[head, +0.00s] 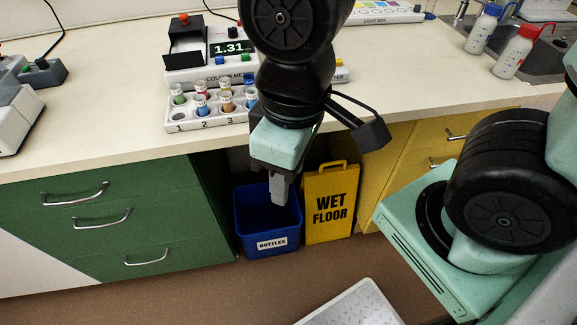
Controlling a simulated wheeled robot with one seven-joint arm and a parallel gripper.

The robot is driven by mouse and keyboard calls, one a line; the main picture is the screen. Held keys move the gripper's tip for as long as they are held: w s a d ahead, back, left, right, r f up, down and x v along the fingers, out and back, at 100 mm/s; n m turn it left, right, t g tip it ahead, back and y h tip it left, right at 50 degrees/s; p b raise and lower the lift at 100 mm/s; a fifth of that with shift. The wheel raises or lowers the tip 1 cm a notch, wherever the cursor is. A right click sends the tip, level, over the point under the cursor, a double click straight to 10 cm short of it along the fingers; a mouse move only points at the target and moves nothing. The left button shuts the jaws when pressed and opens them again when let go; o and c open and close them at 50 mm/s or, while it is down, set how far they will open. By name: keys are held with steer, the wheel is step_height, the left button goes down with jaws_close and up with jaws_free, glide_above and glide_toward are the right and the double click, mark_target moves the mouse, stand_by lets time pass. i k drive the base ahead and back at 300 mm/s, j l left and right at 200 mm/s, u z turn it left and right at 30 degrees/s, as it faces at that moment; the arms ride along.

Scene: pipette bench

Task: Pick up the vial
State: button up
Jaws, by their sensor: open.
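Several small capped vials stand upright in a white rack (212,122) on the bench, in front of the colour meter. A green vial (178,94) is at the left, a blue vial (201,105) and an orange vial (226,101) are in the middle. Another blue vial (251,98) is at the right, close to my arm in the picture. The picture does not show which vial the task means. My gripper (279,192) points down in front of the bench edge, to the right of and lower in the picture than the rack. It is open, and no vial shows in it.
The colour meter (215,72) reads 1.31 behind the rack. A blue bottles bin (268,222) and a yellow wet floor sign (331,205) stand below the bench. Wash bottles (514,55) stand by the sink at the right.

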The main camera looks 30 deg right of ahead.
mark_target(200, 101)
steer(key=i+j, duration=0.3)
steer(key=i, duration=0.15)
steer(key=i+j+z, duration=0.1)
steer(key=i+j, duration=0.2)
steer(key=i, duration=0.15)
steer(key=k+j+z, duration=0.15)
steer(key=j, duration=0.35)
steer(key=k+j+z, duration=0.15)
steer(key=j, duration=0.3)
steer(key=k+j+z, duration=0.1)
steer(key=k+j, duration=0.25)
steer(key=k+j+z, duration=0.15)
steer(key=j, duration=0.35)
steer(key=k+j, duration=0.05)
steer(key=k, duration=0.05)
